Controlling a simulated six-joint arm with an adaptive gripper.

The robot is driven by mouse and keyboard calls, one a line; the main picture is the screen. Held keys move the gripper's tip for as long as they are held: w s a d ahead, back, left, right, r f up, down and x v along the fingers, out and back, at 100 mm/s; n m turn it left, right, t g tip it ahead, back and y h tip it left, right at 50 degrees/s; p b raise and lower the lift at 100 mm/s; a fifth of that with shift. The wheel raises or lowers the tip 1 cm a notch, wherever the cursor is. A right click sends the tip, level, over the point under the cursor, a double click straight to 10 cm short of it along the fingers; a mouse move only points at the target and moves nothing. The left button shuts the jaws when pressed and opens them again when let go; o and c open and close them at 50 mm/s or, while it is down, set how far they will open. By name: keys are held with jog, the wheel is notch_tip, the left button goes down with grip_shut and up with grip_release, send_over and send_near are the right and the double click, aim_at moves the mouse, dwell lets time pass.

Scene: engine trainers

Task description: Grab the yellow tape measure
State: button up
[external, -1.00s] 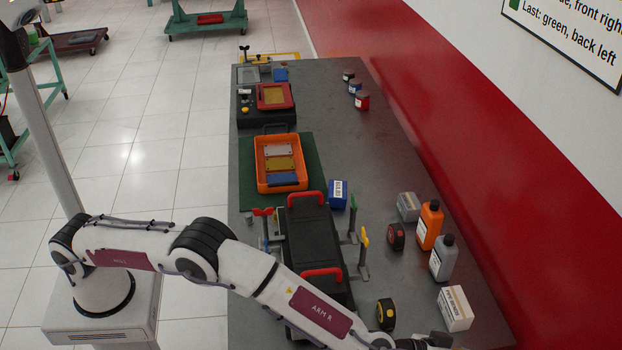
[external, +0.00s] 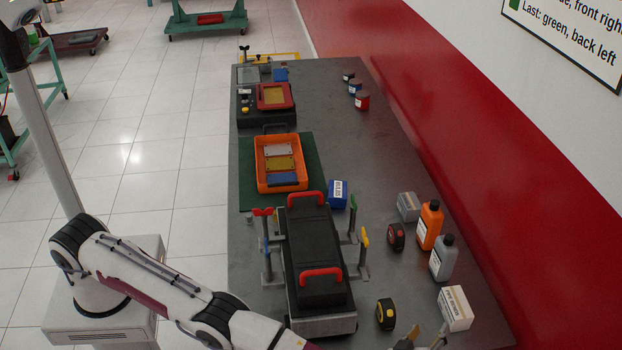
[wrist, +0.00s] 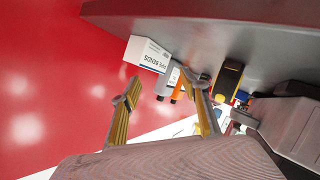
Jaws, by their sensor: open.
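The yellow tape measure (external: 386,314), black with a yellow face, stands on the table's near part, right of the black case. In the wrist view it (wrist: 228,78) appears as a dark body with a yellow edge, just right of my right-hand finger. My gripper (external: 424,339) is at the bottom edge of the external view, right of and nearer than the tape measure. In the wrist view my gripper (wrist: 161,77) has its fingers spread, with nothing held between them. The tape measure is outside the fingers.
A white box (external: 455,308) stands right of the tape measure. A grey bottle (external: 442,259), an orange bottle (external: 430,225) and a red-and-black tape measure (external: 396,236) stand farther back. The black case (external: 315,260) with red handles is to the left. Bare tabletop surrounds the yellow tape measure.

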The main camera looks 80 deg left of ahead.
aim_at(383, 311)
jog(key=s+a+g, duration=0.1)
jog(key=s+g, duration=0.1)
jog(key=s, duration=0.1)
jog(key=s+a+n+g+y, duration=0.1)
jog(key=s+g, duration=0.1)
jog(key=s, duration=0.1)
jog(key=s+a+r+n+g, duration=0.1)
jog(key=s+a+g, duration=0.1)
jog(key=s, duration=0.1)
jog(key=shift+s+r+y, duration=0.1)
jog(key=shift+s+y, duration=0.1)
jog(key=shift+y, duration=0.2)
jog(key=shift+s+a+r, duration=0.1)
jog(key=shift+s+a, duration=0.05)
jog(key=shift+s, duration=0.15)
jog(key=shift+w+a, duration=0.2)
jog(key=shift+a, duration=0.1)
jog(key=shift+a+f, duration=0.15)
jog(key=shift+f, duration=0.1)
jog(key=shift+x, duration=2.85)
jog(key=shift+a, duration=0.1)
jog(key=shift+x, duration=2.55)
jog(key=shift+r, duration=0.1)
